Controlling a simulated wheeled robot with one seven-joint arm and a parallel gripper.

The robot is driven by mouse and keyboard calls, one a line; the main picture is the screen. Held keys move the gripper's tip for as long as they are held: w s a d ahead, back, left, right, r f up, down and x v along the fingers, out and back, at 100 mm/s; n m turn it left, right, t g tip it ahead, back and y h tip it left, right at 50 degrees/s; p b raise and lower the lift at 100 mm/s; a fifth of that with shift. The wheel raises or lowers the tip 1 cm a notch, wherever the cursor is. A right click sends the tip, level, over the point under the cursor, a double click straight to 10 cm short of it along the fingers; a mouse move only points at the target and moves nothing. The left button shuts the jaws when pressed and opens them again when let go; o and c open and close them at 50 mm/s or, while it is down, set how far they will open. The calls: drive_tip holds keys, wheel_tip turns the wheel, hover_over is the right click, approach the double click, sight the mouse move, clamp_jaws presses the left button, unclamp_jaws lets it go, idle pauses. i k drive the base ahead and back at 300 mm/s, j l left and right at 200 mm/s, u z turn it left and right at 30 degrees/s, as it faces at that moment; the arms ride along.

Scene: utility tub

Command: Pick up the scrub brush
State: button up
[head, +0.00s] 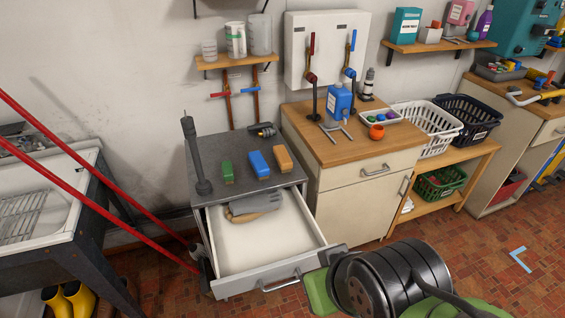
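The drawer (270,241) of the grey-topped cabinet is pulled open. At its back left lies a small tan item (238,217), partly under a grey, glove-like piece (263,202). The tan item may be the scrub brush, but it is too small to be sure. Green (227,171), blue (258,163) and orange (283,159) blocks lie on the cabinet top. My black and green arm fills the lower right. A dark grey part, seemingly my gripper (333,255), is at the drawer's front right corner, apart from the tan item. Its fingers cannot be made out.
A dark upright post (195,155) stands at the cabinet top's left edge. A wooden counter (350,140) with a blue bottle (339,102) and an orange cup (376,132) adjoins on the right. Red poles (100,180) slant across the left. Most of the drawer floor is bare.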

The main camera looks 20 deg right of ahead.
sight(284, 161)
drive_tip(key=i+l+u, duration=0.2)
drive_tip(key=l+u, duration=0.25)
drive_tip(key=i+l+u, duration=0.1)
drive_tip(key=l+u, duration=0.15)
drive_tip(key=u, duration=0.25)
drive_tip(key=l+u, duration=1.4)
drive_tip(key=k+l+u, duration=0.15)
drive_tip(key=u, duration=0.35)
drive_tip(key=k+l+u, duration=0.25)
drive_tip(key=l+u, duration=0.2)
